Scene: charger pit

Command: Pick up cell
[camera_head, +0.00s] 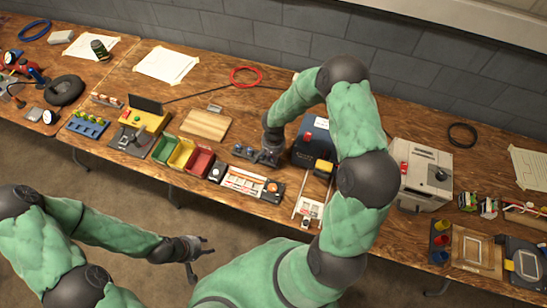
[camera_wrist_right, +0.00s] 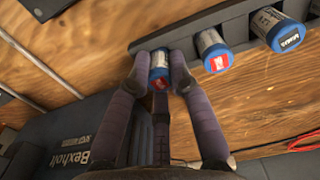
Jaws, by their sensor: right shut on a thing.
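The cells are short blue-and-white cylinders standing in a dark rack (camera_wrist_right: 244,26) in the right wrist view. My right gripper (camera_wrist_right: 160,82) is shut on the end cell (camera_wrist_right: 159,62), which has a red patch and sits at the rack's left end. Whether this cell is clear of its slot cannot be told. Two other cells (camera_wrist_right: 214,52) and (camera_wrist_right: 279,29) stand to its right. In the head view my right gripper (camera_head: 266,155) is low over the rack, and the cells are mostly hidden. My left gripper (camera_head: 199,252) is open and empty, off the table's front edge.
A dark blue box (camera_head: 313,148) marked Bexholt stands close to the right gripper. Green, yellow and red bins (camera_head: 182,155) and a wooden board (camera_head: 206,124) are to the left. A grey machine (camera_head: 422,172) stands to the right.

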